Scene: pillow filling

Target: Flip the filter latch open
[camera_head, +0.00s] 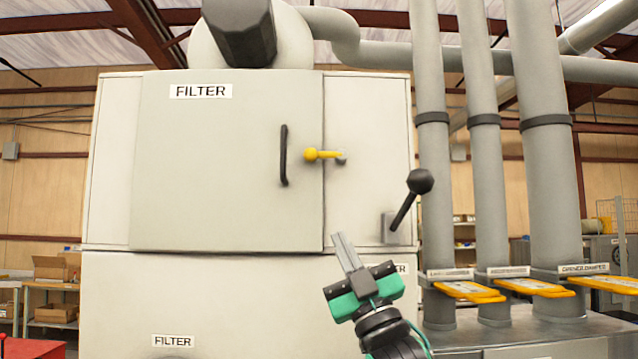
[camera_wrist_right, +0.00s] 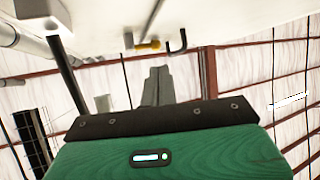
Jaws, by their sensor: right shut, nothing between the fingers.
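The filter latch (camera_head: 322,155) is a yellow bar with a round knob. It lies horizontally across the seam between the filter door (camera_head: 220,200) and the panel to its right, with its knob over the door. The latch also shows in the right wrist view (camera_wrist_right: 148,46). A dark vertical door handle (camera_head: 285,155) is just left of the knob. My right gripper (camera_head: 340,240) is shut and empty, below the latch and apart from it, with its fingers pointing up. It also shows in the right wrist view (camera_wrist_right: 158,70). My left gripper is not in view.
A black-knobbed lever (camera_head: 410,200) stands out from the cabinet right of my right gripper. Grey vertical pipes (camera_head: 485,180) with yellow damper plates (camera_head: 465,291) stand farther right. The space between my gripper and the latch looks clear.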

